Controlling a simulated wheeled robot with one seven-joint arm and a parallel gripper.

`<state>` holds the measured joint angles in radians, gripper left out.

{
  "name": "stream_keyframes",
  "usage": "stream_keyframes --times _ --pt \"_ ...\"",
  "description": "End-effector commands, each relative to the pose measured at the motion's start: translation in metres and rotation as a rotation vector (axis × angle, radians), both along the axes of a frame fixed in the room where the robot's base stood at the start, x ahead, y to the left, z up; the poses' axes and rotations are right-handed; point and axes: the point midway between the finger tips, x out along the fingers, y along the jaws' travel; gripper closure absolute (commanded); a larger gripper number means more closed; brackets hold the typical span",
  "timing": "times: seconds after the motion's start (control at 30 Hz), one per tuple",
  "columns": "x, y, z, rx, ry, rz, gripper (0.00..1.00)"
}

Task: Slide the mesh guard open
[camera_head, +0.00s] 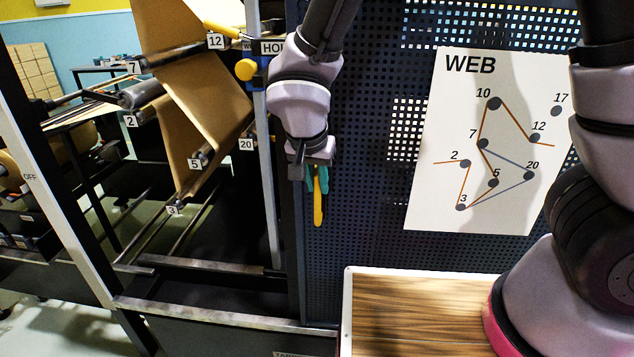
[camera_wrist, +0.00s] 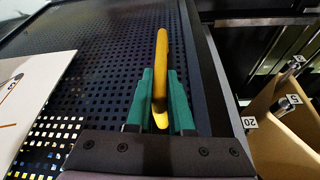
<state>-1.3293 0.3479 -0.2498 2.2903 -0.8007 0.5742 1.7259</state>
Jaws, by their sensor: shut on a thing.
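The mesh guard (camera_head: 385,215) is a dark perforated panel filling the middle and right of the head view. It also fills the left and middle of the wrist view (camera_wrist: 105,60). A yellow handle (camera_head: 318,208) stands at the guard's left edge. My gripper (camera_head: 312,180), with green fingers, is shut on this handle. In the wrist view the yellow handle (camera_wrist: 161,60) runs between the two green fingers, which hide part of it. Left of the guard, the machine's frame stands open, with the rollers and brown paper in plain view.
A white WEB diagram sheet (camera_head: 480,140) is on the guard. A wooden top with a white edge (camera_head: 415,310) lies below right. Brown kraft paper (camera_head: 190,85) runs over numbered rollers at left.

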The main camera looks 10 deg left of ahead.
Motion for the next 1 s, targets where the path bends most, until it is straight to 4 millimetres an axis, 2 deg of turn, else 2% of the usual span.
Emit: stream_keyframes --times 0.33,0.37,0.4,0.43,0.77,0.87,1.0 --pt "0.0 0.0 0.0 0.0 0.0 -0.001 1.0" --pt "0.0 0.0 0.0 0.0 0.0 -0.001 0.72" --pt "0.0 0.0 0.0 0.001 0.0 0.0 0.57" --pt "0.0 0.0 0.0 0.001 0.0 0.0 0.5" --pt "0.0 0.001 0.002 0.002 0.0 0.001 0.5" --pt "-0.003 0.002 0.01 0.005 -0.001 0.002 0.5" --pt "-0.012 0.004 0.032 0.007 -0.001 0.002 0.5"
